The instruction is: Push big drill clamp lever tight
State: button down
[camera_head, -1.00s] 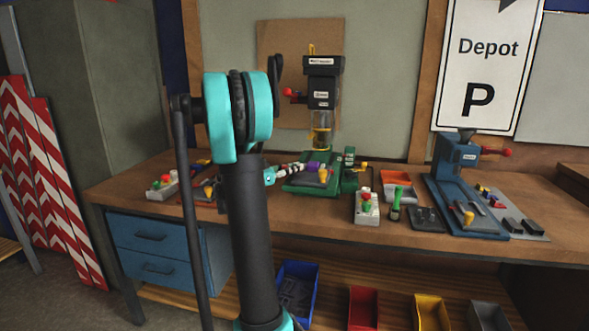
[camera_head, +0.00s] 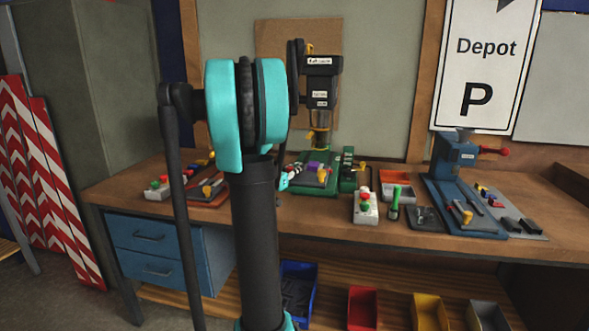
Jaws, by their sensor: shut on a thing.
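The big drill (camera_head: 322,85) is a dark drill press at the back of the bench, in front of a brown board. Its green base (camera_head: 315,190) carries a purple block (camera_head: 314,166) and a small part with a yellow-orange knob (camera_head: 322,175). I cannot tell which small part is the clamp lever. My gripper (camera_head: 301,171) shows only in part, low at the left of the green base, beside the purple block. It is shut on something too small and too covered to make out. My teal and black arm hides the rest of it.
A control box (camera_head: 366,206) with red and green buttons, a green-handled tool (camera_head: 396,204) and an orange tray (camera_head: 397,185) lie right of the base. A blue machine (camera_head: 455,160) stands further right. Another button box (camera_head: 158,188) is at left. Bins sit below.

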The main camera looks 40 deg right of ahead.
jog(key=shift+s+d+n+t+y, duration=0.2)
jog(key=shift+n+t+y, duration=0.35)
jog(key=shift+n+t, duration=0.4)
jog(key=shift+s+d+n+t+y, duration=0.15)
jog(key=shift+n+t+y, duration=0.45)
jog(key=shift+t, duration=0.65)
jog(key=shift+w+n+t, duration=0.1)
jog(key=shift+n+t, duration=0.15)
jog(key=shift+t, duration=0.05)
jog(key=c, duration=1.4)
grip_release()
jog(key=shift+d, duration=0.1)
jog(key=v, duration=1.2)
jog(key=shift+r, duration=0.15)
